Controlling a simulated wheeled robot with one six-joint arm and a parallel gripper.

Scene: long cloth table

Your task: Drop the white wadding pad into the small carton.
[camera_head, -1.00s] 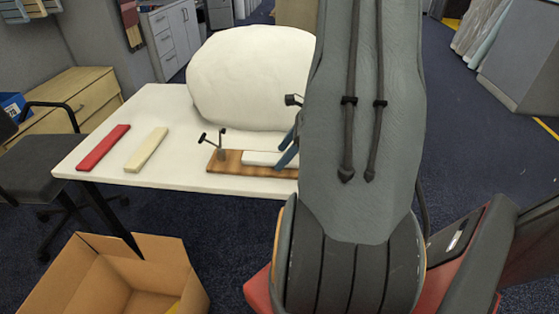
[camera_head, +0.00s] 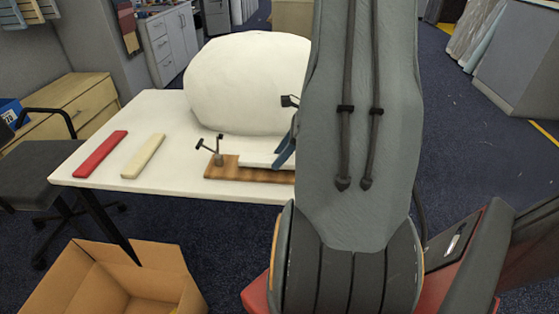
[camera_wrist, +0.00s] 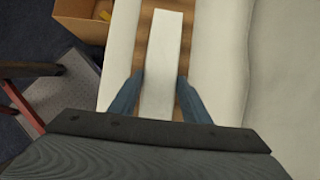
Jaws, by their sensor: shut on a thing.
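The white wadding pad (camera_head: 258,160) is a flat pale bar over the wooden board (camera_head: 222,172) on the table. My gripper (camera_head: 285,148) is shut on it, with blue fingers at its sides. In the wrist view the pad (camera_wrist: 162,50) runs lengthwise between the fingertips (camera_wrist: 160,82), with brown board beneath. Most of my gripper is hidden behind my arm in the head view. The small carton (camera_head: 165,268) stands open on the floor at lower left; a corner of it shows in the wrist view (camera_wrist: 80,26).
A large white rounded bundle (camera_head: 240,85) stands behind the board. A small dark clamp (camera_head: 217,155) is at the board's left end. A red strip (camera_head: 100,155) and a cream strip (camera_head: 143,156) lie on the white table's left side. A dark chair (camera_head: 35,180) stands left.

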